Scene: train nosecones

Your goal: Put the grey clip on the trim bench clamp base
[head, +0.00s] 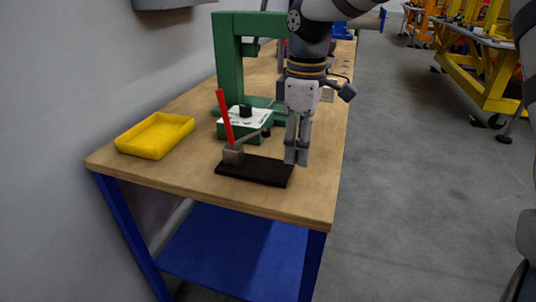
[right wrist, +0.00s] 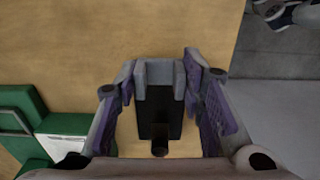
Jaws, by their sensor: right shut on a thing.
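The trim bench clamp base (head: 254,171) is a flat black plate on the wooden bench, with a grey block and a red lever (head: 224,115) at its left end. My right gripper (head: 297,159) points down over the plate's right end. In the right wrist view it is shut on the grey clip (right wrist: 159,70), a U-shaped piece between the purple finger pads. The black plate shows through the clip's opening. In the head view I cannot separate the clip from the fingers, nor tell whether it touches the plate. My left gripper is not in view.
A yellow tray (head: 156,135) sits at the bench's left. A green press frame (head: 228,62) stands behind the clamp, with a white-topped green block (head: 243,118) in front of it. The wooden bench (head: 190,178) has bare room at its front. Yellow stands (head: 478,62) are across the floor.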

